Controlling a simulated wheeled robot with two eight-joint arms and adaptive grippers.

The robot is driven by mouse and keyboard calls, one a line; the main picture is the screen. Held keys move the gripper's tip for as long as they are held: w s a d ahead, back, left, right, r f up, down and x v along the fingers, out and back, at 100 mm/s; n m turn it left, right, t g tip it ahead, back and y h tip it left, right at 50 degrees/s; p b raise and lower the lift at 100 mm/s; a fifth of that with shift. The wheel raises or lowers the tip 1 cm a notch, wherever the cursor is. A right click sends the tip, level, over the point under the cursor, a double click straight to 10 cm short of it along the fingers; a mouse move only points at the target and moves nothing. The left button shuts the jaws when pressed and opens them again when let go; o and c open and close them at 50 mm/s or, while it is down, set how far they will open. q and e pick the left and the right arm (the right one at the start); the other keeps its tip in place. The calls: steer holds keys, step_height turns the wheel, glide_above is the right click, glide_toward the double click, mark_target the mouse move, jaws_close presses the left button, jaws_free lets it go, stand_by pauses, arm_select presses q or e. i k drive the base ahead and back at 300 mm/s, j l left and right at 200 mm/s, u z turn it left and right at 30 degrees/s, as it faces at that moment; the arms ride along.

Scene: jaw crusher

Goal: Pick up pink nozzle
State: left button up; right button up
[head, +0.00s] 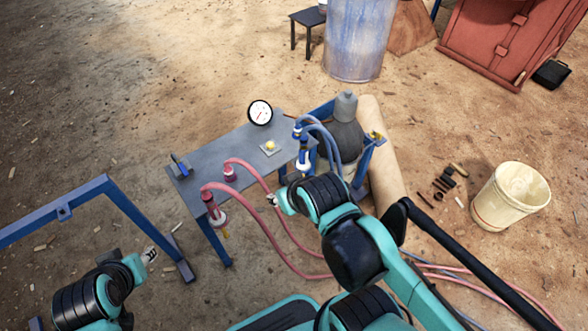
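A pink-red nozzle (213,209) with a white collar hangs at the front edge of the grey table (220,146), joined to a pink hose. A second pink fitting (229,171) with its own pink hose stands on the tabletop behind it. My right gripper (271,200) is to the right of the hanging nozzle, apart from it, with its tip pointing left near the pink hoses. My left gripper (151,254) is at the lower left, in front of the table and away from both pink fittings. The fingers are too small to tell open from shut.
Blue fittings (303,154) with blue hoses are at the table's right side. A gauge (260,113), a yellow button (270,146) and a grey cylinder (342,130) stand nearby. A blue frame (128,206) is left; a white bucket (510,196) stands right. Pink hoses loop below my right arm.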

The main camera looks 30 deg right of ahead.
mark_target(218, 218)
steer(key=z, duration=4.25)
steer(key=u, duration=0.95)
steer(key=l+u, duration=0.1)
steer(key=u, duration=0.35)
steer(key=k+u, duration=0.15)
steer(key=u, duration=0.3)
steer(key=k+l+u, duration=0.1)
steer(key=u, duration=0.35)
steer(key=k+u, duration=0.1)
steer(key=u, duration=0.3)
steer(key=k+u, duration=0.1)
steer(key=u, duration=0.35)
steer(key=k+j+u, duration=0.25)
steer(key=u, duration=0.15)
steer(key=k+j+u, duration=0.35)
steer(key=j, duration=0.25)
steer(key=i, duration=0.35)
